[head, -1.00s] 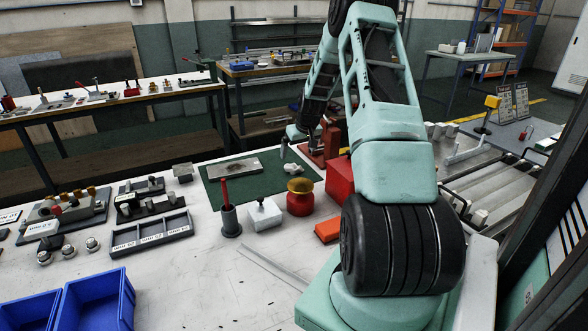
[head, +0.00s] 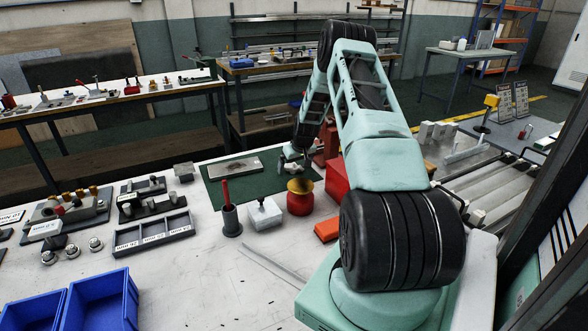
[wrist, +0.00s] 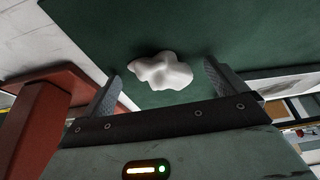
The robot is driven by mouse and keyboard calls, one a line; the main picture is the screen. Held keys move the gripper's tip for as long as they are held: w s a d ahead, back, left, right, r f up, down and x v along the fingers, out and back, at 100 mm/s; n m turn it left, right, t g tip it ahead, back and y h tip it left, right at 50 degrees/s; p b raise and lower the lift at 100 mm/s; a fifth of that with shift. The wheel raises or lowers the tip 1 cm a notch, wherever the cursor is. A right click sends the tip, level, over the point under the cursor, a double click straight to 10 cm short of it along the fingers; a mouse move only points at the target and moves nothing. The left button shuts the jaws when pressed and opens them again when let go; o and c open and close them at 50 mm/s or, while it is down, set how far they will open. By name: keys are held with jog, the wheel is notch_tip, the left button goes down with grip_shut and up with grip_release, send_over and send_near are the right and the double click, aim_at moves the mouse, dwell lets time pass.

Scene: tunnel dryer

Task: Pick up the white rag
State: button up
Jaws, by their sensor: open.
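The white rag (wrist: 162,71) is a small crumpled lump on the dark green mat (wrist: 215,28). In the wrist view it lies between the two fingers of my gripper (wrist: 161,76), slightly beyond their tips, with a gap on both sides. My gripper is open and empty. In the head view my gripper (head: 292,160) is low over the right part of the green mat (head: 215,199) and hides most or all of the rag.
A red stand (wrist: 35,125) is close on the left in the wrist view.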

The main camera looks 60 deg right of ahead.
aim_at(295, 166)
jog(key=c, duration=1.1)
jog(key=shift+o, duration=0.2)
jog(key=shift+r, duration=0.15)
notch_tip(295, 166, up, 10)
jog(key=b, duration=0.1)
jog(key=shift+o, duration=0.3)
jog(key=shift+a, duration=0.1)
